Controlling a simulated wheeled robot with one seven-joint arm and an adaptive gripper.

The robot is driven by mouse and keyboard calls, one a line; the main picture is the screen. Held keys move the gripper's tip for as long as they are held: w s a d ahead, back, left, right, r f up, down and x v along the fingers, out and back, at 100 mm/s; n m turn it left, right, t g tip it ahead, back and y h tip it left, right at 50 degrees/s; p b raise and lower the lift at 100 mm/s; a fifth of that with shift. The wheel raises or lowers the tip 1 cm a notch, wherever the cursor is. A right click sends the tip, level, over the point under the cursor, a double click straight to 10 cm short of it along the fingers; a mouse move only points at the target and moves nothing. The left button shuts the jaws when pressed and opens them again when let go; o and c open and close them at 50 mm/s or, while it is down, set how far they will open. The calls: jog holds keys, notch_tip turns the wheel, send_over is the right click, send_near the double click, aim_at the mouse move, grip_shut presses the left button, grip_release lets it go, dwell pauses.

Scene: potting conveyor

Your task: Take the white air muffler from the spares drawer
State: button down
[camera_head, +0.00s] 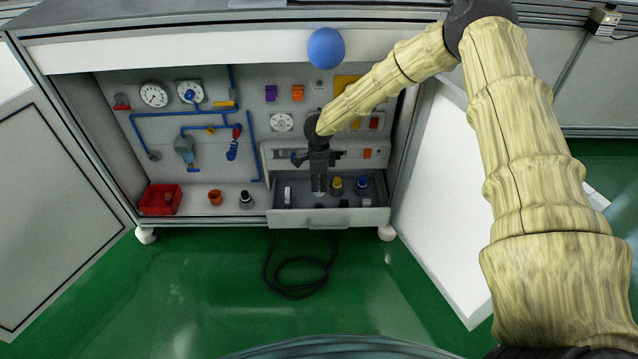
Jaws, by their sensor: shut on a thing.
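My gripper (319,190) points down into the open spares drawer (290,218), near its middle. It is shut on a small pale thing, seemingly the white air muffler (319,195), mostly hidden by the fingers. The drawer sticks out at the bottom right of the cabinet. To the left of my gripper an upright white piece (287,195) stands in the drawer. To the right are a dark part with a yellow top (337,186), a dark part with a blue top (362,184) and a small pale piece (366,202). Whether my gripper's load touches the drawer floor, I cannot tell.
A red bin (160,200), an orange cup (215,197) and a dark fitting (246,200) stand on the cabinet floor to the left. Gauges and blue pipes cover the back panel. A blue ball (326,48) shows at the upper edge. A black cable (293,288) lies on the green floor.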

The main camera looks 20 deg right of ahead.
aim_at(319, 187)
jog(key=shift+r+p, duration=2.3)
jog(key=shift+r, duration=0.4)
